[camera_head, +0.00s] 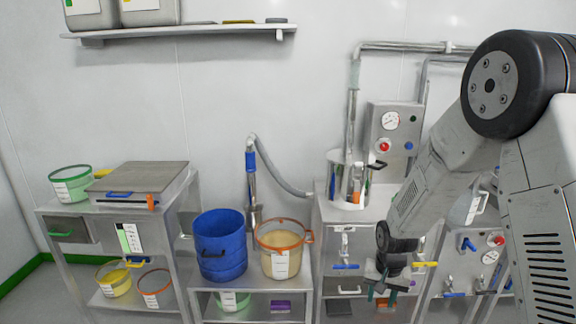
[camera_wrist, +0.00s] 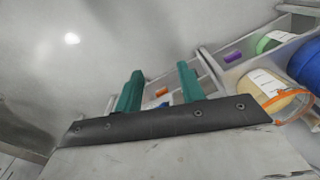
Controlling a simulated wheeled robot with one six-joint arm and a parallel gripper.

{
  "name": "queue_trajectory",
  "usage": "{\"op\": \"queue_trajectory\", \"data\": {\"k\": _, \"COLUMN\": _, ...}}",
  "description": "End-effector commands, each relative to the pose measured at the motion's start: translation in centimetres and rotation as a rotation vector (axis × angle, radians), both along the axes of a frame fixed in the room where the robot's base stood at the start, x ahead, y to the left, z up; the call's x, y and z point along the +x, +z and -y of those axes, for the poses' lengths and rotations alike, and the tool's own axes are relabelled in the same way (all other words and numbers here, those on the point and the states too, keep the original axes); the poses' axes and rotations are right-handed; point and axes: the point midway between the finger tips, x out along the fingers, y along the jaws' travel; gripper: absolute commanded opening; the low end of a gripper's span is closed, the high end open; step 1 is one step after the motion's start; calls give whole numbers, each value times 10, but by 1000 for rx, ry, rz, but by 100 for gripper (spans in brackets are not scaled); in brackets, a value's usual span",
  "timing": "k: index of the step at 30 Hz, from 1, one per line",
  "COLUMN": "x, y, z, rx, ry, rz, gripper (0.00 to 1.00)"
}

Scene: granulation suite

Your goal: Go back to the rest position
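My gripper (camera_head: 385,292) hangs at the lower right of the head view, in front of the steel drawer cabinet below the gauge panel. In the wrist view its two green fingers (camera_wrist: 158,78) stand apart with nothing held between them. An orange item (camera_wrist: 162,92) shows in the gap, farther off on the shelving. My arm crosses the right side of the head view and hides part of the cabinet and wall.
A low steel stand carries a blue drum (camera_head: 221,246) and an orange-rimmed tub (camera_head: 281,250). A scale (camera_head: 140,178) and a green-rimmed tub (camera_head: 71,184) stand on the left bench. The gauge panel (camera_head: 393,130) and wall shelf (camera_head: 180,33) are behind.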

Motion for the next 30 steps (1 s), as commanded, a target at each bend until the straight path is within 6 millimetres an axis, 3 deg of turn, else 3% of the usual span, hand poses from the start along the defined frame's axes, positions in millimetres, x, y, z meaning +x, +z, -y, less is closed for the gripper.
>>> {"op": "queue_trajectory", "data": {"k": 1, "x": -15, "y": 27, "z": 1, "rx": -1, "ry": 34, "rz": -23, "gripper": 39}}
{"op": "queue_trajectory", "data": {"k": 6, "x": -74, "y": 97, "z": 4, "rx": 0, "ry": 147, "rz": -118, "gripper": 39}}
{"op": "queue_trajectory", "data": {"k": 15, "x": -182, "y": 195, "z": 9, "rx": 14, "ry": 295, "rz": -212, "gripper": 39}}
{"op": "queue_trajectory", "data": {"k": 24, "x": -274, "y": 254, "z": 12, "rx": 8, "ry": 351, "rz": -164, "gripper": 39}}
{"op": "queue_trajectory", "data": {"k": 30, "x": -301, "y": 277, "z": 13, "rx": -17, "ry": 345, "rz": -22, "gripper": 39}}
